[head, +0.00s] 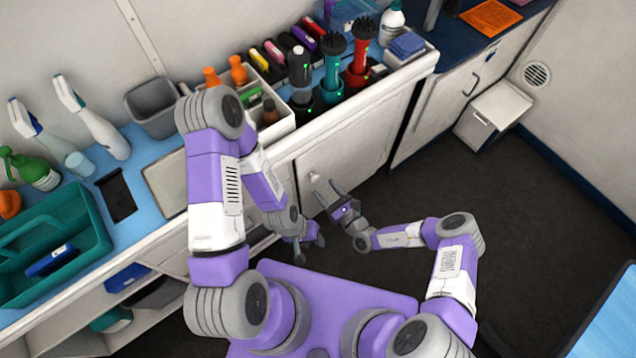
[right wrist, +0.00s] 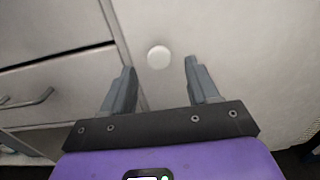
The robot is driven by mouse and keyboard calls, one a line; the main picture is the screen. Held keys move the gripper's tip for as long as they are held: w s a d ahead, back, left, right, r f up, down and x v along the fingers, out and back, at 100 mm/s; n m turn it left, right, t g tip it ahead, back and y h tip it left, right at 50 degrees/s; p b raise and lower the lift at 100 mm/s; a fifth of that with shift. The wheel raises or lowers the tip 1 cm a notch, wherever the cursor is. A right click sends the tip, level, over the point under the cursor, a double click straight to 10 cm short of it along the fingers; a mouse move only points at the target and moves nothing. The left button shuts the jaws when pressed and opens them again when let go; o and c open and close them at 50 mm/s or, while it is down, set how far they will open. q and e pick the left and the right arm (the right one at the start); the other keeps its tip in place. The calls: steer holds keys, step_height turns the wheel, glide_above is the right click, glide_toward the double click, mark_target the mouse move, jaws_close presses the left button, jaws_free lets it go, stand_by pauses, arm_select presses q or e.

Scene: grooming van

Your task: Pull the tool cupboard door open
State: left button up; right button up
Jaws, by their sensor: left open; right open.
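The tool cupboard door (head: 350,140) is a pale panel under the counter and looks shut, flush with its frame. It also fills the right part of the right wrist view (right wrist: 250,70). Its small round knob (head: 314,177) is on the door's left side. In the right wrist view the knob (right wrist: 158,56) lies between the lines of the two fingers, just beyond their tips. My right gripper (head: 327,192) is open and empty, pointing at the knob. My left gripper (head: 310,248) is open and empty, lower and nearer to me, apart from the door.
A drawer front with a bar handle (right wrist: 30,100) is left of the door. The counter above holds a white caddy (head: 283,125), clippers, brushes, spray bottles and a teal tote (head: 85,225). Dark floor (head: 500,210) lies open to the right. A small white box (head: 493,115) stands by the far wall.

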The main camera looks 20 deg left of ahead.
mark_target(316, 179)
steer(key=b+x, duration=0.1)
steer(key=x, duration=0.4)
steer(key=shift+s, duration=0.1)
steer(key=shift+d, duration=0.1)
jaws_close()
